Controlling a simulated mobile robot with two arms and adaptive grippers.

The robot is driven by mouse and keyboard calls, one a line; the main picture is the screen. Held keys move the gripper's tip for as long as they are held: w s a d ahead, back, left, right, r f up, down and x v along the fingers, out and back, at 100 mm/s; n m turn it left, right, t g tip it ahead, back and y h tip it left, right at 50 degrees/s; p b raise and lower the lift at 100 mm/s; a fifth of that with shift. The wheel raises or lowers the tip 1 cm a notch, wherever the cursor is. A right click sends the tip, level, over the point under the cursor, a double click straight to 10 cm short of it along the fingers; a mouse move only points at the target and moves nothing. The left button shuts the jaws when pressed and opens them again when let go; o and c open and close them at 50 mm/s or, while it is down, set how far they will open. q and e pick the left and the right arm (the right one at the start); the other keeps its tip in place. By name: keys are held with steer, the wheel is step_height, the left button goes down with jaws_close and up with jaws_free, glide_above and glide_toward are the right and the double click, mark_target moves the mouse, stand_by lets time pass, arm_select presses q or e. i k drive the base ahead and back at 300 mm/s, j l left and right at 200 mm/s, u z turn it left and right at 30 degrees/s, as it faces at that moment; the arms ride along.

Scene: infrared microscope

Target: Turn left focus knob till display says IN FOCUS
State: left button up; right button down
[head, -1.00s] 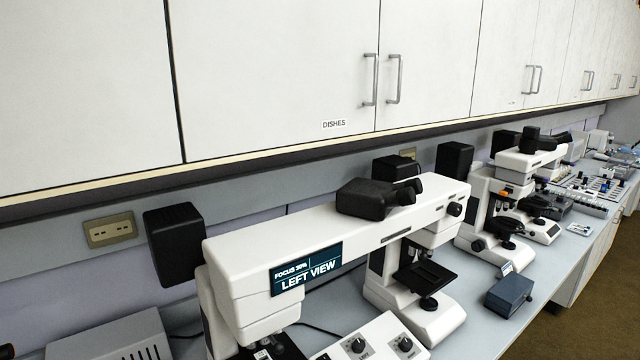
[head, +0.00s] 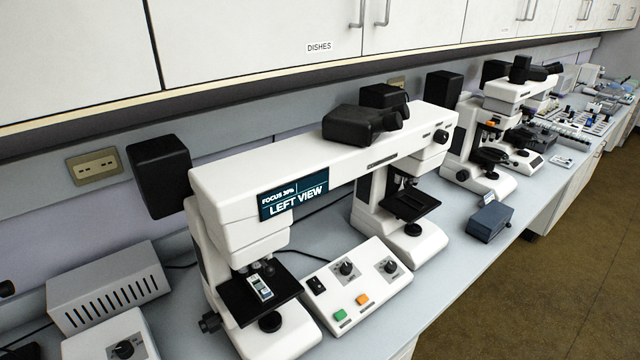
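The large white microscope (head: 235,205) stands on the bench, a long bridge joining its left and right stands. Its dark display (head: 293,194) reads LEFT VIEW, with a smaller FOCUS line that seems to say 36%. A black knob (head: 210,322) sits low on the left side of the left stand, and a round black knob (head: 270,322) is on the base below the stage. The black left stage (head: 238,303) carries a small slide-like piece (head: 260,287). Neither of my grippers is in view.
A white control box (head: 357,280) with two dials, a switch, a green and an orange button lies between the stands. A grey vented box (head: 108,287) and a dial box (head: 112,338) are at left. A blue-grey box (head: 490,221) sits right, near the bench edge.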

mark_target(211, 321)
steer(key=j+u, duration=0.1)
steer(key=u, duration=0.25)
steer(key=j+u, duration=0.1)
steer(key=u, duration=0.25)
steer(key=i, duration=0.05)
